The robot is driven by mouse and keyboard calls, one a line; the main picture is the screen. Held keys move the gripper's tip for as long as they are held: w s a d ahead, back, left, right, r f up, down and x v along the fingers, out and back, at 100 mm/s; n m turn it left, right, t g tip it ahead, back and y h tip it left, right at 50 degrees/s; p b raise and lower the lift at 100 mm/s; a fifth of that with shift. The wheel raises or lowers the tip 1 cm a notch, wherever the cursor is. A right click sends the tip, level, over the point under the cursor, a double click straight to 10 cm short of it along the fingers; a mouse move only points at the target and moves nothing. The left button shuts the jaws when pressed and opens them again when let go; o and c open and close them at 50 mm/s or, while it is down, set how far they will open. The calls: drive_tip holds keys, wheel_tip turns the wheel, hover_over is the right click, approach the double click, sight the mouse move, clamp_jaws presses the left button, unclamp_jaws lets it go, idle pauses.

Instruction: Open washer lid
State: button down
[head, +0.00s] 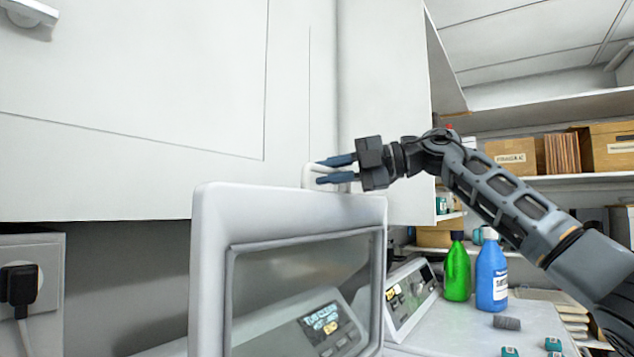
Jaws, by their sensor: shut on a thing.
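The washer lid (212,262) stands raised and nearly upright in the lower middle of the head view. It has a thick white frame around a see-through pane. A small white loop handle (309,176) rises from its top edge. My gripper (322,171) reaches in from the right, with its two blue fingers pointing left, shut on this handle. Parts of the handle are hidden behind the fingers. A control panel with a lit display (324,320) shows through the pane. The washer's body is mostly out of view.
A white cabinet (130,110) hangs close behind and left of the lid. A plug sits in a wall socket (52,255) at lower left. A green bottle (457,272) and a blue bottle (491,278) stand on the appliance to the right. Shelves with boxes (606,147) lie beyond.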

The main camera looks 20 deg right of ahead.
drive_tip(key=s+d+f+t+y+b, duration=0.1)
drive_tip(key=s+d+b, duration=0.3)
drive_tip(key=s, duration=0.5)
drive_tip(key=d+f+y, duration=0.1)
drive_tip(key=d, duration=0.1)
drive_tip(key=shift+d+n+b, duration=0.3)
drive_tip(key=shift+n+b, duration=0.05)
drive_tip(key=shift+n, duration=0.05)
drive_tip(key=c, duration=1.1)
unclamp_jaws()
drive_tip(key=shift+r, duration=0.1)
drive_tip(key=shift+d, duration=0.1)
drive_tip(key=v, duration=0.7)
drive_tip(key=shift+s+d+b, duration=0.15)
drive_tip(key=shift+d+b, duration=0.1)
drive_tip(key=shift+b, duration=0.05)
